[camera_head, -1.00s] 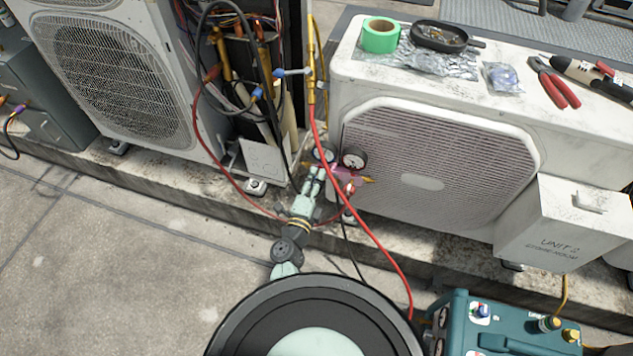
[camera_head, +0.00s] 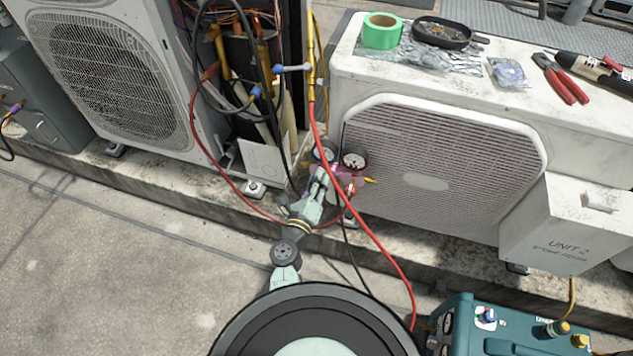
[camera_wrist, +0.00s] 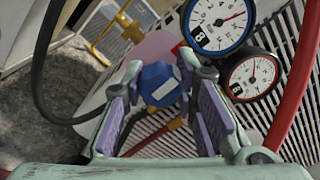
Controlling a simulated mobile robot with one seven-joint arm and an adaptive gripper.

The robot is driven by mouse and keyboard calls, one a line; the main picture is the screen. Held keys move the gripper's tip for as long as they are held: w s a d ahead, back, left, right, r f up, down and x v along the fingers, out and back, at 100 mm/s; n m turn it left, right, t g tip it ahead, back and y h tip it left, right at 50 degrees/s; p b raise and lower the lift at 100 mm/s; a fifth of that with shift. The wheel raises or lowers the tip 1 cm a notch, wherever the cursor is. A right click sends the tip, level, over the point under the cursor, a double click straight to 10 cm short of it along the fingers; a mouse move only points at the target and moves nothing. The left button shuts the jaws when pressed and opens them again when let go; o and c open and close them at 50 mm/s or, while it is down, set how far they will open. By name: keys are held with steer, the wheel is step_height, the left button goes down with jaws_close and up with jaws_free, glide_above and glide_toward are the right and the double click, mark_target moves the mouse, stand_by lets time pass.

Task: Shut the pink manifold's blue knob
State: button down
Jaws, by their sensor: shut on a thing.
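The pink manifold (camera_head: 346,173) hangs in front of the right condenser's grille, with two round gauges above it. Its pink body also shows in the wrist view (camera_wrist: 152,50). The blue knob (camera_wrist: 160,86), with a pale mark on its face, sits between my fingers in the wrist view. My gripper (camera_wrist: 162,79) is shut on the blue knob, one finger on each side. In the head view my gripper (camera_head: 318,177) is at the manifold's left end and hides the knob. The red knob (camera_head: 349,190) is just right of my gripper.
The blue-rimmed gauge (camera_wrist: 218,22) and second gauge (camera_wrist: 252,76) are close by. A teal machine (camera_head: 510,325) stands at lower right. The floor at left is clear.

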steer(key=shift+m, duration=0.3)
steer(key=c, duration=1.3)
jaws_free()
step_height(320, 180, up, 10)
steer(key=shift+r, duration=0.1)
